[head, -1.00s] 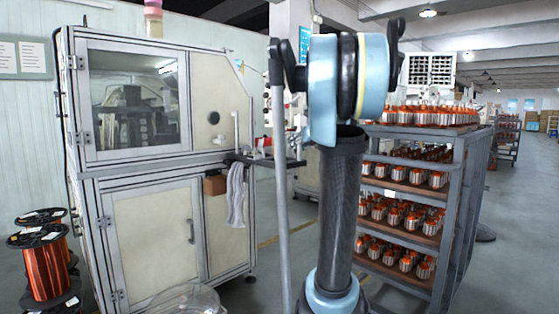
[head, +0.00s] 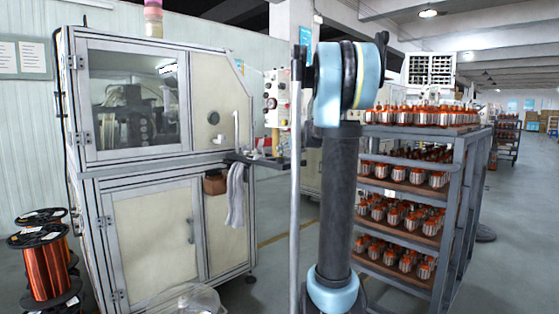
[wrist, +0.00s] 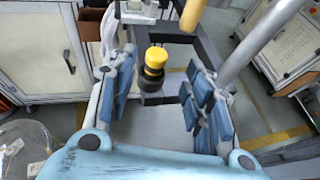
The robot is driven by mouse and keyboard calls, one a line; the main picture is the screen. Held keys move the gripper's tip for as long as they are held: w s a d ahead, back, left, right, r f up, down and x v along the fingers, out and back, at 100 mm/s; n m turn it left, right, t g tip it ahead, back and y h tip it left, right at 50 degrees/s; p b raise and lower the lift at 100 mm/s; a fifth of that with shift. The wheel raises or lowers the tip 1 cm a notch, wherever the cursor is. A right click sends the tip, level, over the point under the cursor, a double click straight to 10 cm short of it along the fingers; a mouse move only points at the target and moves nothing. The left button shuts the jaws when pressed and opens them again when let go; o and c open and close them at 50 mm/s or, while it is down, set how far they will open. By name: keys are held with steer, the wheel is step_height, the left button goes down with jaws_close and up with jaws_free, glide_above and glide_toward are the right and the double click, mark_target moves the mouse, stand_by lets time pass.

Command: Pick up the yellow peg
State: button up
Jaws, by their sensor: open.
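In the wrist view, a yellow peg (wrist: 155,57) with a rounded top and a dark lower part shows between my gripper's fingers, ahead of their tips. My gripper (wrist: 160,78) is open and empty, with blue pads on both sides. A gap shows between the peg and each finger. I cannot tell how far below the fingers the peg is. In the head view my gripper is not visible, and I cannot make out the peg clearly there.
A dark shelf (head: 275,162) juts from the cream machine (head: 150,220), with white cloth (head: 235,195) hanging beside it. A yellow cylinder (wrist: 190,14) stands behind the peg. A rack (head: 455,215) of armatures stands right. Copper wire spools (head: 46,270) stand left.

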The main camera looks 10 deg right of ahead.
steer(key=x, duration=0.5)
steer(key=shift+s+a, duration=0.1)
steer(key=shift+a, duration=0.1)
steer(key=shift+r, duration=0.1)
steer(key=c, duration=1)
